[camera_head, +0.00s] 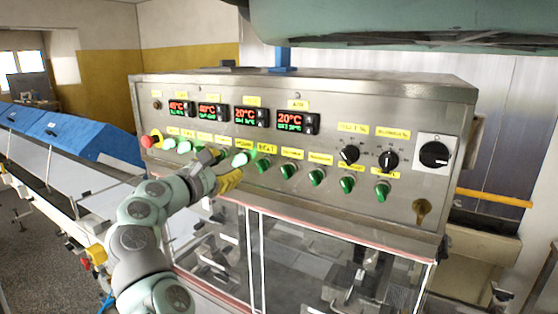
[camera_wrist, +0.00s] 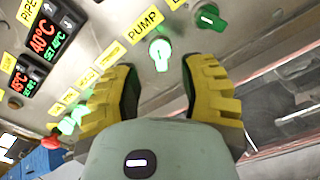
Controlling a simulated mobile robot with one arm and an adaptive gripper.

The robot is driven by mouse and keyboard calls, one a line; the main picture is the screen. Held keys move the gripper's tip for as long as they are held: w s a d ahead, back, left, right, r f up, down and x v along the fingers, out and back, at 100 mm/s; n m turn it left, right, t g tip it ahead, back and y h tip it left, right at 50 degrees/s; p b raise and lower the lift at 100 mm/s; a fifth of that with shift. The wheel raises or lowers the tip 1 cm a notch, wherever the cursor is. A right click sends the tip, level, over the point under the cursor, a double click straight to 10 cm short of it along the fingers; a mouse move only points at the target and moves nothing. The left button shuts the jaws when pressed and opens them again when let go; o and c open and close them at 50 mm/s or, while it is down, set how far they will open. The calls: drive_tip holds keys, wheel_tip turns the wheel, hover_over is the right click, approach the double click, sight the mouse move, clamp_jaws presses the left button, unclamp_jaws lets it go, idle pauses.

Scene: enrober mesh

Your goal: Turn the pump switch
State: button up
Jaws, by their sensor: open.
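The pump switch (camera_wrist: 159,52) is a round green knob, brightly lit, beside the yellow PUMP label (camera_wrist: 145,24) in the wrist view. In the head view it appears as the lit knob (camera_head: 241,158) in the lower row of the panel. My gripper (camera_wrist: 163,78) has two yellow ribbed fingers spread apart with nothing between them. The pump switch lies ahead of the gap between the fingertips, apart from both. In the head view my gripper (camera_head: 220,171) is just below and left of that knob and hides part of the row.
The steel control panel (camera_head: 375,100) carries temperature displays (camera_head: 249,118), black selectors (camera_head: 434,154) and a red emergency button (camera_head: 150,141). Clear guards (camera_head: 320,250) lie below, and a green hood (camera_head: 400,25) hangs above.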

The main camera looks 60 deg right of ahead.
sight(236, 162)
drive_tip(key=shift+d+r+p, duration=0.1)
drive_tip(key=shift+d+p, duration=0.7)
drive_tip(key=shift+d, duration=1.15)
drive_tip(key=shift+w+d, duration=0.1)
drive_tip(key=shift+d, duration=0.2)
clamp_jaws()
